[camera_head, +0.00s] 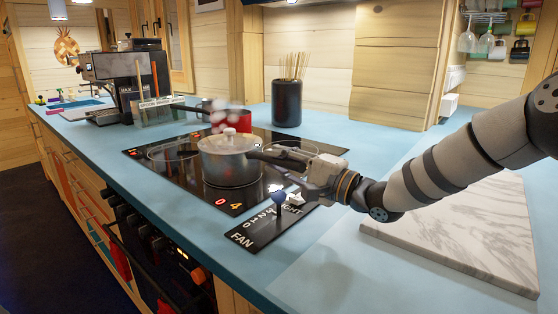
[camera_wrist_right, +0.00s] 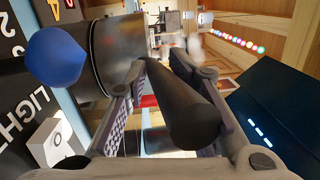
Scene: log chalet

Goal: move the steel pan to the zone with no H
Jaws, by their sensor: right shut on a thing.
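The steel pan (camera_head: 226,166), with a lid and a dark handle, is over the near right part of the black glass cooktop (camera_head: 190,193). I cannot tell whether its base touches the glass. My right gripper (camera_head: 300,172) is shut on the pan's handle. The dark handle (camera_wrist_right: 180,108) lies between the two fingers in the right wrist view. A ringed zone (camera_head: 172,154) to the left of the pan is bare. Red marks glow at the cooktop's left and front edges; the front ones look like 0 and 4. The left mark is too small to read. My left gripper is not in view.
A red pot (camera_head: 244,121) stands behind the pan, with whitish steam nearby. A black panel marked FAN (camera_head: 256,232) with a blue knob (camera_head: 278,198) lies under my right gripper. A marble board (camera_head: 465,235) is at right. A dark skewer jar (camera_head: 287,103) stands behind.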

